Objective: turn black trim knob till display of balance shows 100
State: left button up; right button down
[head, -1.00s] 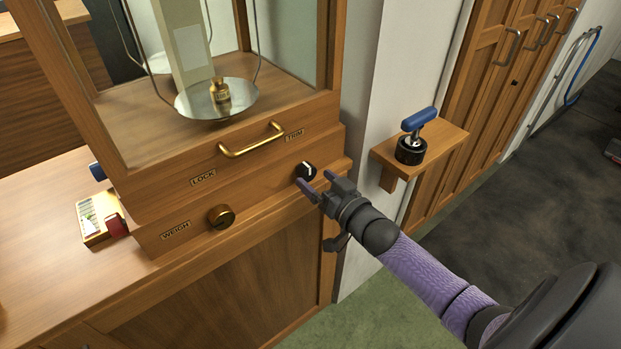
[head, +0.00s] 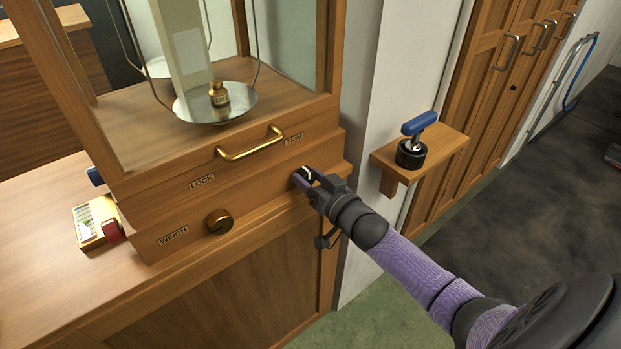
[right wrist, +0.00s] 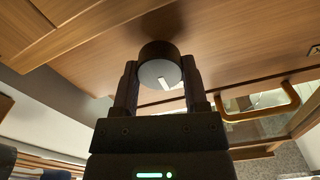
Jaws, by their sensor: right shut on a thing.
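The black trim knob (right wrist: 159,72) with a white pointer mark is on the front of the wooden balance case (head: 265,183), below the TRIM label (head: 294,139). My right gripper (head: 304,176) is at the knob. In the right wrist view its two fingers (right wrist: 160,88) are on either side of the knob, closed on it. In the head view the fingers cover most of the knob. A brass weight (head: 218,94) sits on the front metal pan (head: 240,104) of the balance. No display reading shows in these views. My left gripper is not in view.
A brass handle (head: 250,147) by the LOCK label and a brass WEIGH knob (head: 219,221) are on the case front. A blue-handled tool (head: 419,124) stands on a small wall shelf (head: 448,148) at the right. A small box (head: 92,222) lies at the left.

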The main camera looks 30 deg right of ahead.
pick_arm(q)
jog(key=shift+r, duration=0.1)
pick_arm(e)
jog(key=shift+n, duration=0.3)
jog(key=shift+n+p, duration=0.4)
jog(key=shift+n, duration=0.6)
jog(key=n, duration=0.2)
jog(key=shift+n, duration=0.4)
jog(key=n, duration=0.3)
jog(key=shift+a+p, duration=0.1)
jog(key=shift+p, duration=0.25)
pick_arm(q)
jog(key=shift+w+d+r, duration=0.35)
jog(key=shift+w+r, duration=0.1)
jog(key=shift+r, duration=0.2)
pick_arm(e)
jog(key=shift+f+n, duration=0.1)
jog(key=shift+n, duration=1.5)
jog(key=shift+c, duration=0.5)
grip_release()
